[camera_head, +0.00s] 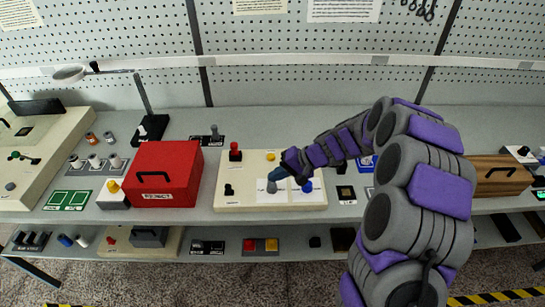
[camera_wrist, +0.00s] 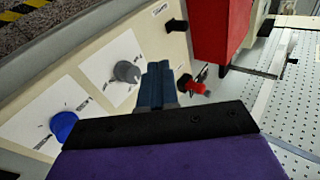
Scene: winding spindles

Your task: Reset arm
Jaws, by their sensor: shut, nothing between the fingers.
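My arm reaches in from the right in the head view. Its gripper (camera_head: 277,174) is over the cream control panel (camera_head: 238,187), close to a grey knob (camera_head: 272,187) and a blue knob (camera_head: 307,187). In the wrist view my gripper (camera_wrist: 158,70) has its dark blue fingers together with nothing between them. The grey knob (camera_wrist: 127,72) is just left of the fingertips there, apart from them in the picture. The blue knob (camera_wrist: 63,125) is farther left. A red-topped control (camera_wrist: 193,86) is just right of the fingers. The exact height above the panel cannot be told.
A red box (camera_head: 166,180) stands left of the panel, and a wooden box (camera_head: 497,176) is at the right. A magnifier on a stand (camera_head: 148,112) is at the back left. The bench (camera_head: 300,118) is clear behind the panel. A lower shelf holds small parts.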

